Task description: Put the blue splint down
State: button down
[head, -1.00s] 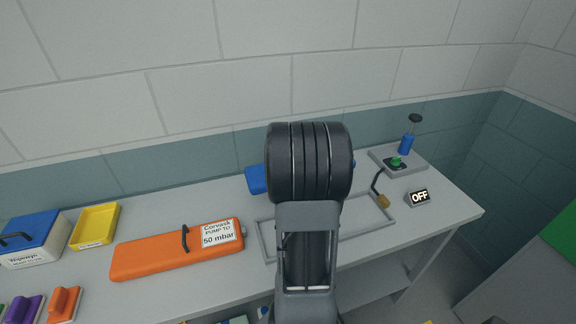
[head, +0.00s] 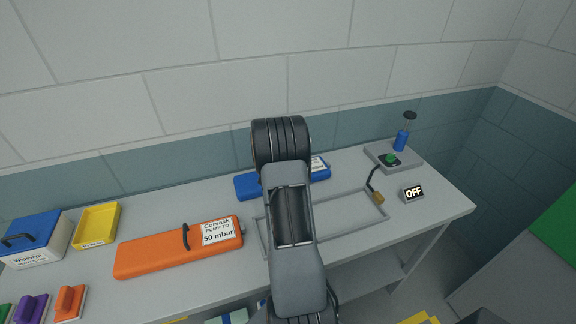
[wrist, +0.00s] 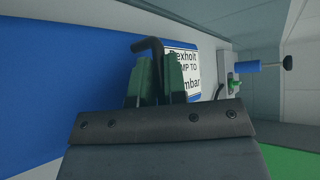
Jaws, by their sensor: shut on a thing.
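The blue splint (head: 247,187) shows on both sides of my arm at the back of the bench. Its white label (head: 319,164) is at its right end. In the wrist view, the splint (wrist: 85,60) fills the left side, and its label reads "Rexholt", partly covered. My gripper (wrist: 158,78) is shut on the splint's black handle, with green finger pads on either side. My arm hides the gripper and the splint's middle in the head view. I cannot tell whether the splint touches the bench.
A grey rectangular outline (head: 345,231) lies on the bench (head: 160,206) in front of the splint. An orange splint (head: 175,249) lies left, with a yellow tray (head: 96,224) and blue-lidded box (head: 35,236) beyond. A hose fitting (head: 377,196), pump (head: 402,140) and "OFF" display (head: 413,192) are right.

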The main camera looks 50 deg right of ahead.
jog(key=c, duration=1.6)
grip_release()
jog(key=shift+a+f, duration=0.1)
jog(key=shift+f, duration=0.1)
jog(key=shift+c, duration=0.2)
jog(key=o, duration=0.5)
